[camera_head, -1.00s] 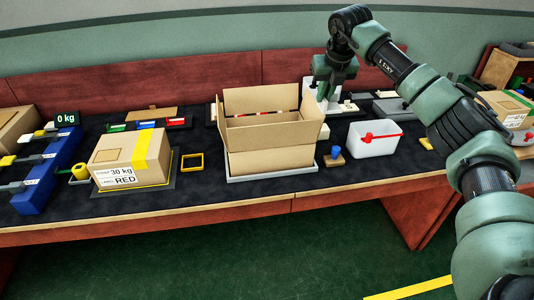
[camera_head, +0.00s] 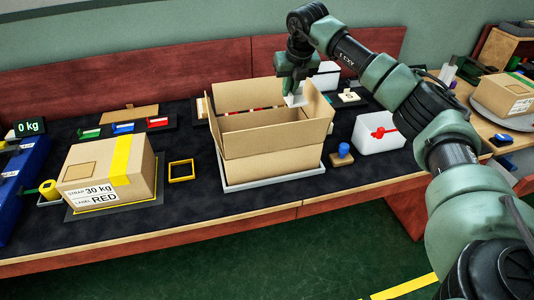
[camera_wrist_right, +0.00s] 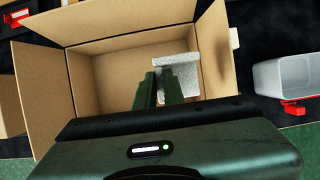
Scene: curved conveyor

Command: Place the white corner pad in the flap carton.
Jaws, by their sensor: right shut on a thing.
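The open flap carton (camera_head: 272,160) stands with its flaps up on a light grey plate near the middle of the table. The right wrist view looks down into the carton (camera_wrist_right: 110,82), whose floor is bare. My right gripper (camera_head: 294,84) is over the carton's back right part. It is shut on the white corner pad (camera_head: 295,99), an L-shaped grey-white foam piece that also shows at the fingertips in the right wrist view (camera_wrist_right: 178,72). The pad appears over the carton's opening; its exact height above the floor is hard to tell. My left gripper is not in view.
A white bin with a red handle (camera_head: 378,132) and a blue-knobbed stamp (camera_head: 342,154) stand right of the carton. A yellow frame (camera_head: 181,170) and a closed, yellow-strapped carton (camera_head: 108,173) are left. A red back panel (camera_head: 120,85) rises behind.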

